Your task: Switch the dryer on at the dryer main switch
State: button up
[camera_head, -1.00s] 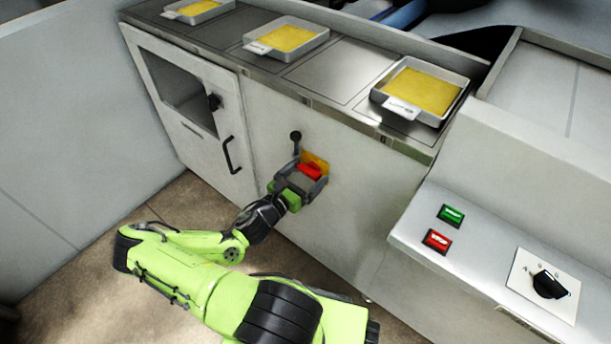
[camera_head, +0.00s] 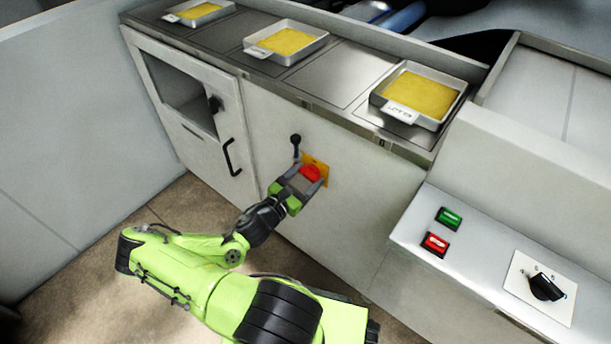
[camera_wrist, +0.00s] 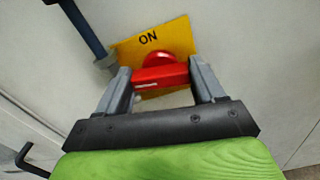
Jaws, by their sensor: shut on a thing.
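The dryer main switch is a red rotary knob (camera_head: 311,173) on a yellow plate (camera_head: 321,165) on the front panel of the cabinet. In the wrist view the red knob (camera_wrist: 160,74) sits between my two fingers, and its bar lies across the gap. The yellow plate (camera_wrist: 178,36) reads "ON" above the knob. My gripper (camera_head: 308,183) is at the switch, and in the wrist view my gripper (camera_wrist: 162,82) is shut on the knob, with a finger at each end of the bar. The lower part of the plate is partly hidden by the gripper.
A black-knobbed lever (camera_head: 296,140) stands close to the switch's upper left. A cabinet door (camera_head: 231,158) with a black handle is on the left. Trays (camera_head: 420,93) of yellow sheets stand on top. A console (camera_head: 470,255) with green and red buttons and a selector is right.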

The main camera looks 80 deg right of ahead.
jog(key=m+p, duration=0.1)
jog(key=m, duration=0.3)
jog(key=shift+s+p, duration=0.1)
jog(key=shift+p, duration=0.25)
jog(key=m+p, duration=0.1)
jog(key=m, duration=0.3)
jog(key=m+p, duration=0.1)
jog(key=m, duration=0.3)
jog(key=shift+a+f, duration=0.1)
jog(key=shift+f, duration=0.05)
jog(key=shift+f+m+p, duration=0.1)
jog(key=shift+m+p, duration=0.3)
jog(key=shift+m, duration=1.4)
jog(key=o, duration=1)
jog(key=shift+o, duration=0.2)
jog(key=p+v, duration=0.2)
jog(key=v, duration=1.3)
jog(key=shift+a, duration=0.35)
